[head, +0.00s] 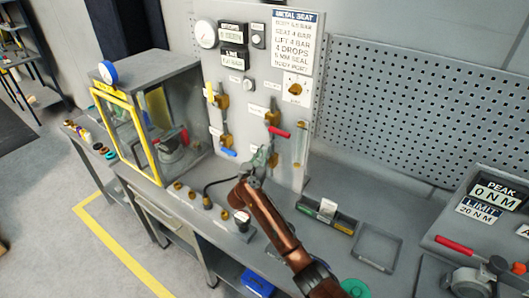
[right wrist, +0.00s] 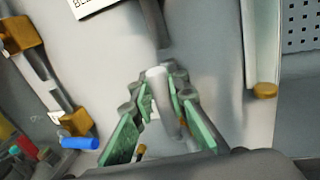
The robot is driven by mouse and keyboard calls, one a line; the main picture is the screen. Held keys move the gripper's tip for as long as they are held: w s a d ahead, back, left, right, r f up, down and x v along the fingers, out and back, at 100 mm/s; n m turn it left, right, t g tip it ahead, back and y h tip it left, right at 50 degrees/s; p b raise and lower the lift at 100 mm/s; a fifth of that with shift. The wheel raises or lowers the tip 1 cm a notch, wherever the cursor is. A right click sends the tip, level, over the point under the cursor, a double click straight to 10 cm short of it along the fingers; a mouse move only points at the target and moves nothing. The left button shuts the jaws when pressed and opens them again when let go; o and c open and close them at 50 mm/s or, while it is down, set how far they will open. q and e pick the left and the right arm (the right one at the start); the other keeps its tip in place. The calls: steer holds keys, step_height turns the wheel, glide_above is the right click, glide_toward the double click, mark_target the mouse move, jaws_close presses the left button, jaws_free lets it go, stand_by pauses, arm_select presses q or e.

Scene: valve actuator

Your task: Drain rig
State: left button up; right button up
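The rig's upright grey panel (head: 290,150) carries brass valves with a yellow handle (head: 210,92), a blue handle (head: 228,152) and a red handle (head: 279,132). My right gripper (head: 262,157) is at the panel's lower part, below the red handle. In the right wrist view its green-padded fingers (right wrist: 161,92) are apart. A grey, pale-ended bar (right wrist: 170,100) lies between them; whether the pads touch it is unclear. The blue handle also shows in that view (right wrist: 80,143). A clear sight tube (head: 300,145) stands right of the gripper. My left gripper is not in view.
A glazed cabinet with a yellow frame (head: 125,135) stands left. A small tray (head: 327,215) and a torque station (head: 480,240) are right.

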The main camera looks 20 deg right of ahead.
jaws_close()
stand_by(0.3)
steer(key=shift+s+d+f+m+b, duration=0.25)
steer(key=shift+s+f+m+b, duration=0.2)
steer(key=shift+b, duration=0.45)
steer(key=shift+s+d+f+m+t+h+b, duration=0.1)
steer(key=shift+s+d+f+m+h+b, duration=0.3)
steer(key=shift+m+b, duration=0.85)
steer(key=shift+s+d+f+m+t+h+b, duration=0.15)
steer(key=shift+s+d+m+b, duration=0.55)
steer(key=shift+b, duration=0.85)
steer(key=shift+s+d+f+m+t+h+b, duration=0.1)
steer(key=shift+s+d+m+h+b, duration=0.4)
steer(key=shift+m+b, duration=0.85)
steer(key=shift+s+a, duration=0.1)
steer(key=shift+a, duration=0.1)
steer(key=o, duration=0.6)
jaws_free()
steer(key=shift+r, duration=0.1)
